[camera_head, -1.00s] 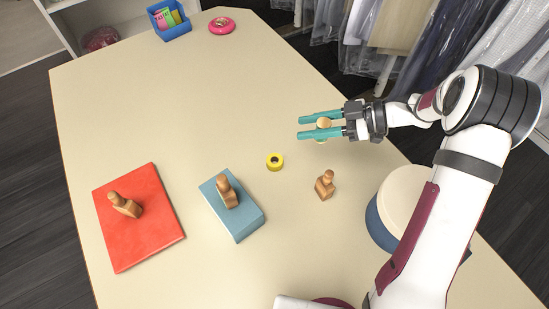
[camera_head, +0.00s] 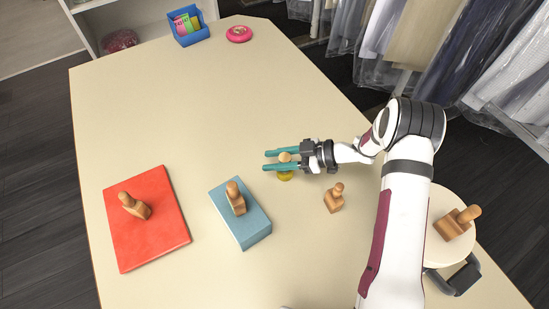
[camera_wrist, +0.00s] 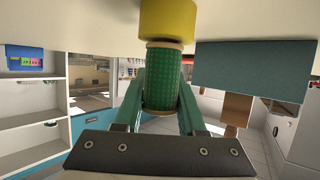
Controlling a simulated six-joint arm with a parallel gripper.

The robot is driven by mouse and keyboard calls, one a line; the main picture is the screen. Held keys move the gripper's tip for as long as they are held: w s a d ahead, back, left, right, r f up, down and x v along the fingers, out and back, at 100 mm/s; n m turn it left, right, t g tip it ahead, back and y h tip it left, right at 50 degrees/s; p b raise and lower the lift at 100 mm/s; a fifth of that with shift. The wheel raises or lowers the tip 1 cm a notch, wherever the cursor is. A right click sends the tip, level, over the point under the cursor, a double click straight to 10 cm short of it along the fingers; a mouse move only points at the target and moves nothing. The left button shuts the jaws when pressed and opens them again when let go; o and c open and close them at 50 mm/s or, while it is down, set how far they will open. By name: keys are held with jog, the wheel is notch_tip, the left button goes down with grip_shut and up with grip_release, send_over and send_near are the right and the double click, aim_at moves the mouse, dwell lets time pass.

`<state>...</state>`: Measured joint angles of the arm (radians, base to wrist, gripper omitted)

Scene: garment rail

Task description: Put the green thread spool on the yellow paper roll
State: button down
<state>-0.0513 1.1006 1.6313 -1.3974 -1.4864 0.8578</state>
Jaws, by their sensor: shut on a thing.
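My gripper (camera_head: 265,161) is shut on the green thread spool (camera_wrist: 164,80). The wrist view is upside down: the teal fingers (camera_wrist: 160,100) hold the spool's green ribbed side, and its pale end faces the yellow paper roll (camera_wrist: 168,20). In the head view, the spool's pale wooden top (camera_head: 285,157) shows between the fingers. The yellow roll (camera_head: 285,176) stands on the table just below, partly hidden by a finger. The spool appears nearly lined up over the roll, upright. Whether they touch, I cannot tell.
A blue block (camera_head: 250,228) bears a wooden stamp (camera_head: 236,200). A red pad (camera_head: 160,240) with another stamp (camera_head: 132,204) lies left. A third stamp (camera_head: 334,199) stands close to the right of the roll. The far table is mostly clear.

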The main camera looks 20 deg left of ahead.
jog(key=shift+f, duration=0.15)
jog(key=c, duration=0.5)
grip_release()
